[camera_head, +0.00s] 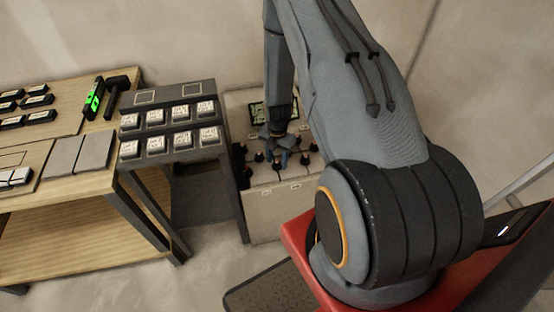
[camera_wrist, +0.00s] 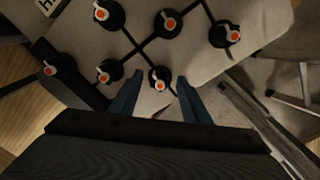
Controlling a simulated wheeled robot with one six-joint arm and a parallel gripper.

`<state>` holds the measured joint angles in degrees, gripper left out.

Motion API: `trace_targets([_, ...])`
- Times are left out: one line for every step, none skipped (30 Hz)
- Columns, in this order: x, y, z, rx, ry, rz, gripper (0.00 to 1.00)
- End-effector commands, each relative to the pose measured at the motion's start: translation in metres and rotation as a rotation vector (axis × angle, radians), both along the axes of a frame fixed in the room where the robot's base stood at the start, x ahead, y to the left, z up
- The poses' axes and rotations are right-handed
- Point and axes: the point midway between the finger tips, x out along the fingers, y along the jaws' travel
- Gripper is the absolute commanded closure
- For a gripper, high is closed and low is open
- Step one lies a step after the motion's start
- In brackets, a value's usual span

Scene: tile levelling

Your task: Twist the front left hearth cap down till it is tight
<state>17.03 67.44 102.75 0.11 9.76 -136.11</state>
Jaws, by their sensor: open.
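The hearth (camera_head: 268,209) is a pale block with several black caps on top, joined by dark grout-like lines. In the wrist view each cap has an orange centre and a pale pointer. One cap (camera_wrist: 158,85) lies just ahead of and between my gripper's blue fingertips (camera_wrist: 158,76); I cannot tell whether they touch it. Other caps lie further off, such as one at the left (camera_wrist: 109,71) and one at the right (camera_wrist: 224,34). My gripper (camera_head: 285,158) is open over the hearth in the head view. Which cap is the front left one is unclear, and my arm hides part of the hearth.
A dark rack (camera_head: 171,91) with several pale-topped blocks stands left of the hearth. A wooden bench (camera_head: 60,190) further left holds black pieces, grey tiles (camera_head: 94,151), a green-lit level (camera_head: 94,97) and a mallet (camera_head: 118,87). A small screen (camera_head: 257,114) sits behind my gripper.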

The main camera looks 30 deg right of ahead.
Motion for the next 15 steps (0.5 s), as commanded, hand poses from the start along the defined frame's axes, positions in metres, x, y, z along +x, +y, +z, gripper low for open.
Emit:
trace_targets([0.0000,0.0000,-0.0001,0.000,0.000,0.000,0.57])
trace_targets([0.0000,0.0000,-0.0001,0.000,0.000,0.000,0.57])
trace_targets([0.0000,0.0000,-0.0001,0.000,0.000,0.000,0.57])
trace_targets([0.0000,0.0000,-0.0001,0.000,0.000,0.000,0.57])
trace_targets([0.0000,0.0000,-0.0001,0.000,0.000,0.000,0.57])
trace_targets([0.0000,0.0000,-0.0001,0.000,0.000,0.000,0.62])
trace_targets([0.0000,0.0000,0.0000,0.000,0.000,0.000,0.67])
trace_targets([-0.0001,0.0000,0.0000,0.000,0.000,0.000,0.72])
trace_targets([-0.0001,0.0000,0.0000,0.000,0.000,0.000,0.79])
trace_targets([-0.0001,0.0000,0.0000,0.000,0.000,0.000,0.84])
trace_targets([-0.0001,0.0000,0.0000,0.000,0.000,0.000,0.89])
trace_targets([-0.0001,0.0000,0.0000,0.000,0.000,0.000,0.96])
trace_targets([0.0000,0.0001,0.0000,0.000,0.000,0.000,0.98])
trace_targets([0.0000,0.0000,0.0001,0.000,0.000,0.000,0.98])
trace_targets([0.0000,0.0000,0.0001,0.000,0.000,-0.001,0.98])
